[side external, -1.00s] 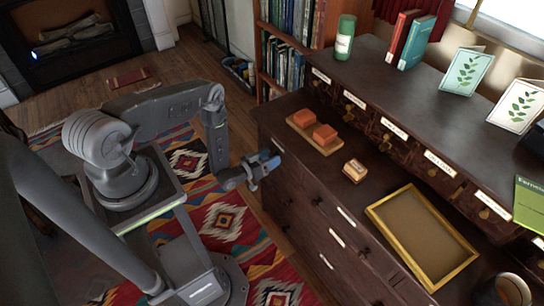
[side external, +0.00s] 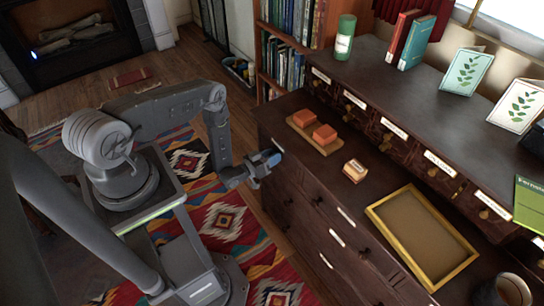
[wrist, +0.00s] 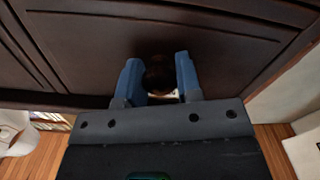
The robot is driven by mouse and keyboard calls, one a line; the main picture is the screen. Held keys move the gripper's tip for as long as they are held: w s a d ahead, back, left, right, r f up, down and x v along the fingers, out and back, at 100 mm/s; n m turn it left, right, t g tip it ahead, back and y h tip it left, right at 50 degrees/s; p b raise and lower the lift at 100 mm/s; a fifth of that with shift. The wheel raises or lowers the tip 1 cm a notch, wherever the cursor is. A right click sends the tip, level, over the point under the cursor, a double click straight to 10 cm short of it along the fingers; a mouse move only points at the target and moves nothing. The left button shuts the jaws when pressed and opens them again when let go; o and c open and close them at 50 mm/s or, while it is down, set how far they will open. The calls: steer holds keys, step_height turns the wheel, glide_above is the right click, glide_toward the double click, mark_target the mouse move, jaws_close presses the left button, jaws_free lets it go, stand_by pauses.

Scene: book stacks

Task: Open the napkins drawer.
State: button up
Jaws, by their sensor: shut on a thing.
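My gripper (side external: 268,160) is at the upper left of the dark wooden cabinet's front (side external: 318,207), with its blue fingers against the front. In the wrist view my gripper (wrist: 160,78) has its two blue fingers on either side of a dark round knob (wrist: 160,72), shut on it. The drawer front (wrist: 105,50) around the knob is dark panelled wood and looks closed. A small pale label shows partly between the fingers; its words cannot be read. The front drawers carry white labels too small to read, so I cannot tell which is the napkins drawer.
On the cabinet top are a board with orange blocks (side external: 326,136), a small box (side external: 355,171) and an empty gold-framed tray (side external: 373,211). A raised row of small labelled drawers (side external: 387,139) stands behind. A bookcase (side external: 284,65) is at the back. Open rug lies before the cabinet.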

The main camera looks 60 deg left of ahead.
steer(key=s, duration=1.3)
steer(key=shift+s, duration=0.25)
jaws_close()
steer(key=o, duration=1)
jaws_free()
steer(key=shift+o, duration=0.2)
steer(key=shift+w, duration=0.1)
